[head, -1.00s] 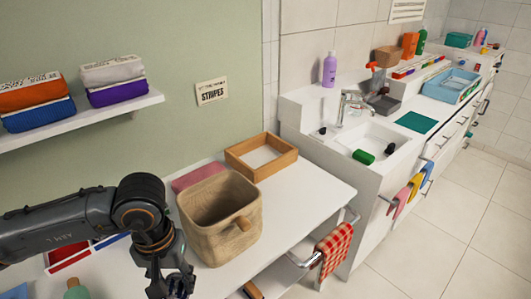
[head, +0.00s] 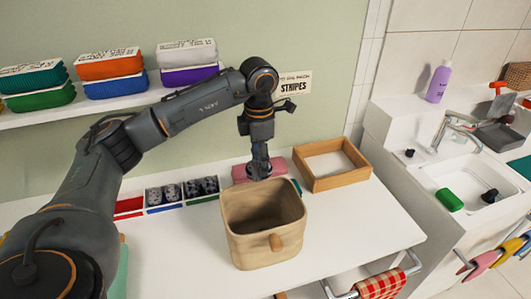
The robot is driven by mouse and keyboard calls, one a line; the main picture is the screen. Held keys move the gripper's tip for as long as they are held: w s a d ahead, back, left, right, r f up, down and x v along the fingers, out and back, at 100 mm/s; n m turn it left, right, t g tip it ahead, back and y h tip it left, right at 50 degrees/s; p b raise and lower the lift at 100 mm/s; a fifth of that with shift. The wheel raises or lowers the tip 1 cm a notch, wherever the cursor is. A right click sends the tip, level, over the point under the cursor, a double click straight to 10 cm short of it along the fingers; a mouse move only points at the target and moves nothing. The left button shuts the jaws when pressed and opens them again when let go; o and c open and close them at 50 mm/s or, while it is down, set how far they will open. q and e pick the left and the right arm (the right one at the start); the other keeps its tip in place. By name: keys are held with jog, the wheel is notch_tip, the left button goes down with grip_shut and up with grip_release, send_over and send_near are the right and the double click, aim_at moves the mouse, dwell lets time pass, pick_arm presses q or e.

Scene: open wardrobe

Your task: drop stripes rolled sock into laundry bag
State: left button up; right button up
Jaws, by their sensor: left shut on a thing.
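The laundry bag (head: 262,238), a beige woven open-topped bag with a wooden handle, stands upright on the white counter. Its inside looks dark and empty. My left gripper (head: 260,170) points down just behind the bag's far rim, not over its opening. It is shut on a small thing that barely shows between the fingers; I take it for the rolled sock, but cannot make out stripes. Several dark patterned rolled socks (head: 182,190) lie in small compartments left of the bag. My right gripper is not in view.
A pink folded cloth (head: 243,174) lies behind the bag near my left gripper. A wooden tray (head: 346,184) stands to the right. A shelf (head: 108,103) with folded cloths hangs above left. The counter right of the bag is clear.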

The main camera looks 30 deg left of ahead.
pick_arm(q)
jog(key=f+b, duration=0.1)
jog(key=f, duration=0.1)
jog(key=shift+s+a+f+b, duration=0.2)
jog(key=shift+s+f+b, duration=0.1)
jog(key=shift+f+b, duration=0.1)
notch_tip(320, 180, down, 18)
jog(key=b, duration=1.1)
jog(key=shift+w, duration=0.15)
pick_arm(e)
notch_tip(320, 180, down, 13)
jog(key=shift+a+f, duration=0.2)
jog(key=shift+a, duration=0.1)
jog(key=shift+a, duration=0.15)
pick_arm(q)
jog(key=shift+f+b, duration=0.25)
jog(key=shift+b, duration=0.1)
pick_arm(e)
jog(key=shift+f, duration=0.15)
pick_arm(q)
jog(key=o, duration=0.9)
jog(key=shift+o, duration=0.2)
jog(key=shift+o, duration=0.4)
